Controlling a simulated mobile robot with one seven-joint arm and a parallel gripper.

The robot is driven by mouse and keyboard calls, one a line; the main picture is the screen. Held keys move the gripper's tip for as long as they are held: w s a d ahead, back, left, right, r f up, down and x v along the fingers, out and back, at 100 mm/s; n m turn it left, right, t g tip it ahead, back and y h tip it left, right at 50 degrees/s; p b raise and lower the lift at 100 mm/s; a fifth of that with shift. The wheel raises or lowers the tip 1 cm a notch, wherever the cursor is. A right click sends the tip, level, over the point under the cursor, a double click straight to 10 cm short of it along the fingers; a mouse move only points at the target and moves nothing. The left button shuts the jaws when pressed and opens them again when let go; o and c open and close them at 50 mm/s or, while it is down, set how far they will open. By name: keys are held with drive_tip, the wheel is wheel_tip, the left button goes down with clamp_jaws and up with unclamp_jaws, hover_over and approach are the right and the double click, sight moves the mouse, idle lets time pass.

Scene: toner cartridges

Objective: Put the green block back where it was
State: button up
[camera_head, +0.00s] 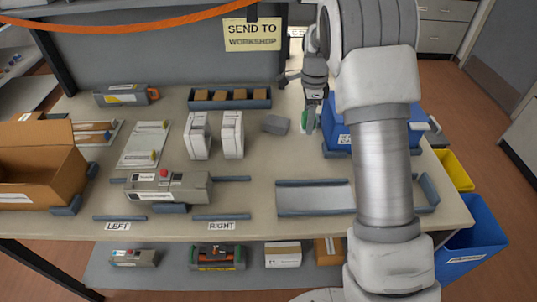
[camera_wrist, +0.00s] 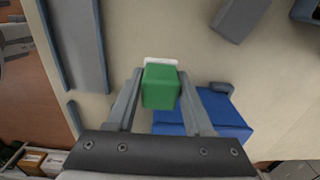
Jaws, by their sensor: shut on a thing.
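The green block (camera_wrist: 161,88) is between the two fingers of my gripper (camera_wrist: 160,76) in the wrist view. My gripper is shut on it. A small white piece (camera_wrist: 160,61) shows just beyond the block's far edge; I cannot tell if it belongs to the block. Whether the block touches the table cannot be told.
The blue bin (camera_head: 338,139) stands partly behind my arm. A dark grey block (camera_head: 275,124) lies left of my gripper. Two white cartridges (camera_head: 215,136), a rack of brown blocks (camera_head: 229,104) and a grey tray (camera_head: 315,198) are on the table. Bare tabletop lies between them.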

hover_over(269, 153)
wheel_tip(269, 153, down, 7)
drive_tip(key=shift+a+r, duration=0.1)
drive_tip(key=shift+f, duration=2)
drive_tip(key=shift+f+b, duration=0.15)
drive_tip(key=shift+b, duration=0.2)
drive_tip(key=o, duration=1.2)
